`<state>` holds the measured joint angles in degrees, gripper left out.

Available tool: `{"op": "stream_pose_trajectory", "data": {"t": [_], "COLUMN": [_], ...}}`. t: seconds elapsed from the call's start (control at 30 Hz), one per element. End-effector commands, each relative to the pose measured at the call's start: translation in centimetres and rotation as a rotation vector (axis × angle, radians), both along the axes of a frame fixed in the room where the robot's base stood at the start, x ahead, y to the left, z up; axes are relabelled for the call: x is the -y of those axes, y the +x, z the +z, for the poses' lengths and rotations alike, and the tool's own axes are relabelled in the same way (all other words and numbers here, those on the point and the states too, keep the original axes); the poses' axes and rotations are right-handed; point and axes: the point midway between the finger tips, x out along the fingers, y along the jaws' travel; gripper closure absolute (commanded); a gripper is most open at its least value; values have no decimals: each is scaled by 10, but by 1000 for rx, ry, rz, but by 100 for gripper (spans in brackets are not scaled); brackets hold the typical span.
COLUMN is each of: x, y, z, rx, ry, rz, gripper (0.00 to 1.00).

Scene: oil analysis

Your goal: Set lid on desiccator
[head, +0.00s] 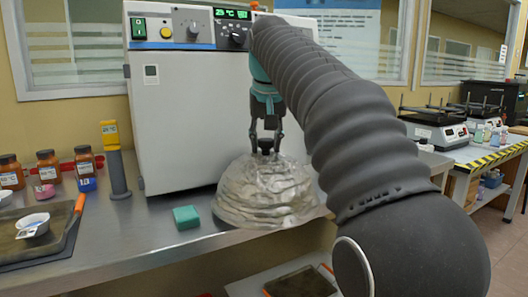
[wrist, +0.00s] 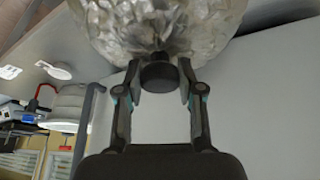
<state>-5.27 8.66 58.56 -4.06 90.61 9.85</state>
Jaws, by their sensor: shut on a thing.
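The lid is a large, clear, wrinkled-looking dome (head: 265,195) with a black knob (head: 266,150) on top. My gripper (head: 266,138) comes down from above and is shut on the knob. In the wrist view my gripper (wrist: 158,72) has a finger on each side of the knob (wrist: 157,77), and the dome (wrist: 155,25) spreads beyond it. The dome is upright near the bench's front edge, before the grey oven. I cannot tell whether it hangs or rests on something. No desiccator body is clearly seen; the dome and my arm hide part of the bench.
The grey oven (head: 170,125) stands close behind the lid. A green block (head: 186,217) lies just left of it. A yellow-topped post (head: 115,160), brown jars (head: 47,165) and a dark tray (head: 25,240) are further left. Hotplates (head: 435,125) stand on the right bench.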

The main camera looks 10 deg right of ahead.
Motion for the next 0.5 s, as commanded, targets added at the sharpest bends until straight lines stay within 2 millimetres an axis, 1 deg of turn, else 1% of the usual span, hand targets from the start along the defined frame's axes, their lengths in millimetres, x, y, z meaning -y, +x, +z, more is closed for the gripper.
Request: {"op": "stream_pose_trajectory", "data": {"t": [0.03, 0.1, 0.2, 0.5], "x": [0, -1, -3, -3], "y": [-1, 3, 7, 7], "z": [-9, -15, -18, -20], "rx": [1, 1, 2, 3], "ry": [0, 0, 0, 1], "rz": [0, 1, 1, 0], "gripper": [100, 100, 100, 100]}}
